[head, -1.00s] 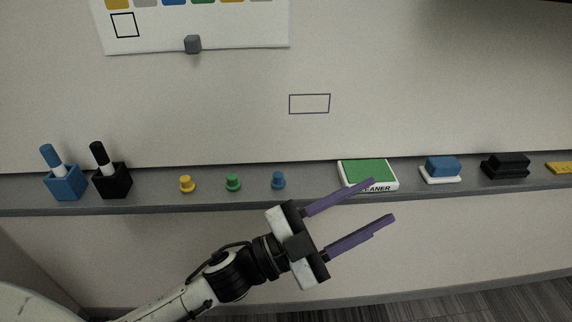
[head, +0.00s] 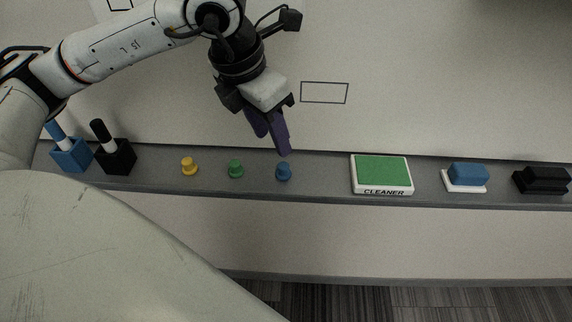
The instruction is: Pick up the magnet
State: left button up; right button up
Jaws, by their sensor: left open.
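Three small peg-shaped magnets stand in a row on the grey ledge: a yellow magnet (head: 189,167), a green magnet (head: 236,169) and a blue magnet (head: 284,172). My left gripper (head: 276,143) comes down from above, its purple fingers pointing down toward the blue magnet. The fingers are apart and empty. Their tips appear just above and behind the blue magnet; I cannot tell the exact gap. My right gripper is not in view.
The ledge (head: 322,182) also carries a blue holder (head: 72,155) and a black holder (head: 116,157) with markers, a green-topped cleaner box (head: 382,172), a blue eraser (head: 468,174) and a black eraser (head: 541,180). The whiteboard (head: 430,90) rises behind. My left arm covers the upper left.

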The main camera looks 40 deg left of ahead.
aim_at(283, 165)
pick_arm(q)
jog(key=x, duration=0.5)
jog(key=p+x, duration=0.1)
jog(key=x, duration=0.2)
jog(key=shift+s+d+f, duration=0.15)
jog(key=shift+s+d, duration=0.05)
jog(key=shift+d, duration=0.1)
grip_shut()
